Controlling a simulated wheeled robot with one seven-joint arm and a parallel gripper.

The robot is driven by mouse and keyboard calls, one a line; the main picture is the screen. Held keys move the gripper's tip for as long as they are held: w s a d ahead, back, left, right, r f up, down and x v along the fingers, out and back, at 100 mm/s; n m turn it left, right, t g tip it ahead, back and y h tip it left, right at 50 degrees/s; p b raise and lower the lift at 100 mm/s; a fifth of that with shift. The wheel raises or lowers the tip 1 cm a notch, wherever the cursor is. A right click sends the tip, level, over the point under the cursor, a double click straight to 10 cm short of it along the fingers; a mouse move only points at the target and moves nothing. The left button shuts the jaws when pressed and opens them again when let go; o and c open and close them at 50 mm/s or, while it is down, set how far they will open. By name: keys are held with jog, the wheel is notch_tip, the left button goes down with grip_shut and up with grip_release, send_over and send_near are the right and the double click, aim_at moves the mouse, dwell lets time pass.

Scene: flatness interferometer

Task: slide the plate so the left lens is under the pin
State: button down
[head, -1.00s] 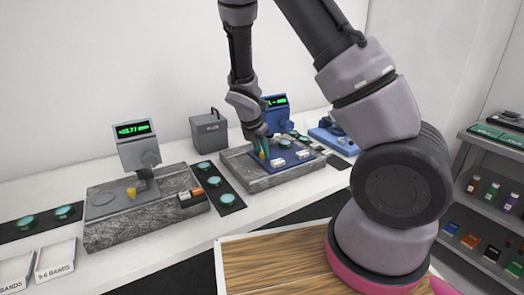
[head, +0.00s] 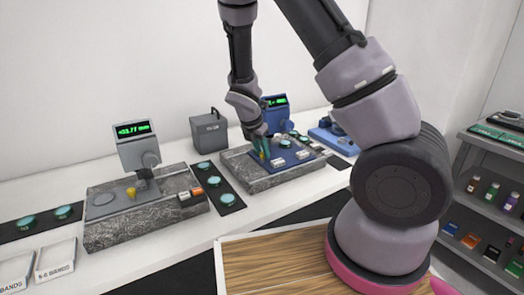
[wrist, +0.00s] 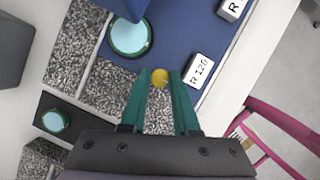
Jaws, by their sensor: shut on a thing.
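The blue plate (head: 291,156) lies on the speckled stone base (head: 262,179) of the blue gauge (head: 277,117) with a green display. The left lens (head: 285,144), round and pale teal, sits on it; in the wrist view the lens (wrist: 130,37) shows partly covered by the gauge's blue body (wrist: 123,8). The pin's tip is hidden, so I cannot tell how it lines up. My gripper (head: 264,155) has green fingers shut on the plate's yellow knob (wrist: 159,77); the fingers (wrist: 161,80) stand on either side of it.
A "R 120" label block (wrist: 199,70) sits on the plate right of the knob. A second gauge (head: 138,155) stands left, with a black strip of lenses (head: 218,185) between. A dark grey box (head: 209,132) stands behind. A shelf rack (head: 490,200) is at right.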

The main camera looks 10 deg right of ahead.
aim_at(274, 157)
jog(key=shift+w+d, duration=0.3)
jog(key=shift+d, duration=0.6)
jog(key=shift+w+d, duration=0.3)
jog(key=shift+d, duration=0.6)
jog(key=c, duration=0.7)
grip_release()
jog(key=shift+d, duration=0.1)
jog(key=shift+o, duration=0.2)
jog(key=shift+r, duration=0.2)
jog(key=v, duration=1)
jog(key=shift+s+a+r, duration=0.15)
jog(key=shift+a+r, duration=0.05)
